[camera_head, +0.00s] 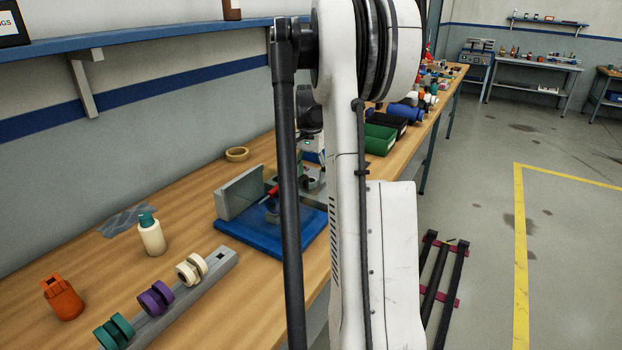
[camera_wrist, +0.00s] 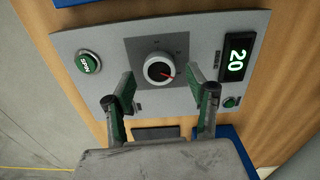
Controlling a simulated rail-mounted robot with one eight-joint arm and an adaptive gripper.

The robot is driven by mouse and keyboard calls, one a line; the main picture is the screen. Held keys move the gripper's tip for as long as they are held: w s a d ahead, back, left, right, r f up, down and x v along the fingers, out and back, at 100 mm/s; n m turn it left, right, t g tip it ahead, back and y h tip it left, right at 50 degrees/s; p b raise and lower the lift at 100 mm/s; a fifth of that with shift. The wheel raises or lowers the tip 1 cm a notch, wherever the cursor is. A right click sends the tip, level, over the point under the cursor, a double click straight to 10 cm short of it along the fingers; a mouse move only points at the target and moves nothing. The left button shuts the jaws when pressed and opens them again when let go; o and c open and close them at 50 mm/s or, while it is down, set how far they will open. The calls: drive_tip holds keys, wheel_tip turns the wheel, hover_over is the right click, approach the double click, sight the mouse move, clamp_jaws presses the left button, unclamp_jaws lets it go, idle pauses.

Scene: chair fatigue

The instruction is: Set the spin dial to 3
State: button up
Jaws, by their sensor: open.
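In the wrist view, the spin dial (camera_wrist: 159,68) is a round white knob with a red pointer, set on a dark square of a grey panel (camera_wrist: 205,38). The red pointer is toward the right and slightly down; the scale marks are too small to read. My gripper (camera_wrist: 167,85) is open, with one green-padded finger on each side just below the dial in the picture. Nothing is between the fingers, and I cannot tell how far they are from the panel.
On the panel, a green SPIN button (camera_wrist: 88,62) is at left, a display reading 20 (camera_wrist: 236,57) at right, and a small green button (camera_wrist: 231,102) below it. In the head view, a blue base plate (camera_head: 262,238), a grey rail with rollers (camera_head: 217,270) and a green bin (camera_head: 379,139) are on the bench.

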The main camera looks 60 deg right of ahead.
sight(311, 179)
wheel_tip(311, 179, up, 10)
drive_tip(key=shift+r, duration=0.2)
idle(0.4)
